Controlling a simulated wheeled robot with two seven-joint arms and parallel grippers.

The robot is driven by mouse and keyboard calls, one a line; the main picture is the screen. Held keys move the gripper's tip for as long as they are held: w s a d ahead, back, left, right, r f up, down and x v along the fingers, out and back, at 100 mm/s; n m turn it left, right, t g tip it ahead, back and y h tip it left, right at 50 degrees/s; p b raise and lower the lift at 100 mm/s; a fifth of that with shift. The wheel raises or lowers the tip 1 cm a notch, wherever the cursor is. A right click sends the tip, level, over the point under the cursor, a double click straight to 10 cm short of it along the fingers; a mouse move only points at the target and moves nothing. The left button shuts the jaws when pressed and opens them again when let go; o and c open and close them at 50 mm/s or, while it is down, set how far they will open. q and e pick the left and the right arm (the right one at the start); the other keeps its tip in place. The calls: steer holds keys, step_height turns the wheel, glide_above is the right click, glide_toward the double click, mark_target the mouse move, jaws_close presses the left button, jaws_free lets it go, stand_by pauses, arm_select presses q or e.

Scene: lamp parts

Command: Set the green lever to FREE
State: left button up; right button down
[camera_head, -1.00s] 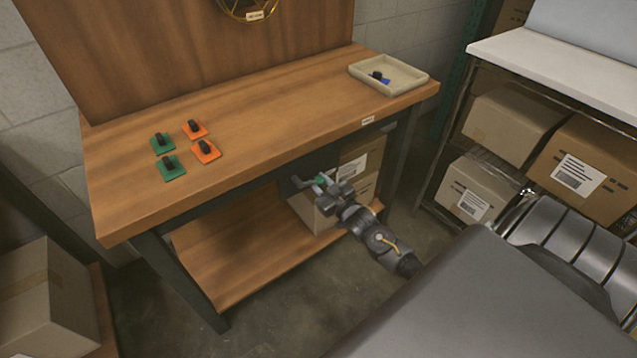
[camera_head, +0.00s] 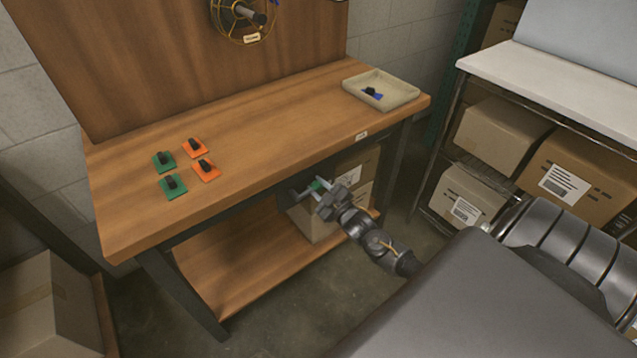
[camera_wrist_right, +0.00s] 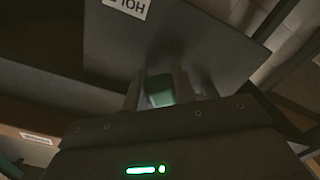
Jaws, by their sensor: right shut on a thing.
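The green lever (camera_head: 317,184) is under the front edge of the wooden bench, near its right end. My right gripper (camera_head: 311,188) is at the lever, with its fingers shut around it. In the right wrist view a green patch of the lever (camera_wrist_right: 160,98) shows between the two fingers; the rest is hidden. A dark plate behind the fingers bears a white label reading HOLD (camera_wrist_right: 128,6), upside down and cut by the frame. No FREE marking is readable. My left gripper is not in view.
The wooden bench (camera_head: 255,120) carries green and orange plates with black knobs (camera_head: 172,186) at left and a beige tray (camera_head: 400,102) with small blue and black parts. Cardboard boxes (camera_head: 325,210) stand on the lower shelf.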

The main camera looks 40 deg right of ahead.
steer(key=shift+w+a+r, duration=0.1)
steer(key=shift+w+r, duration=0.05)
steer(key=shift+r, duration=0.25)
steer(key=c, duration=1.1)
jaws_free()
steer(key=shift+a, duration=0.1)
steer(key=shift+f, duration=0.15)
steer(key=shift+s+f, duration=0.1)
steer(key=shift+s, duration=0.25)
steer(key=s, duration=1)
steer(key=shift+s, duration=0.15)
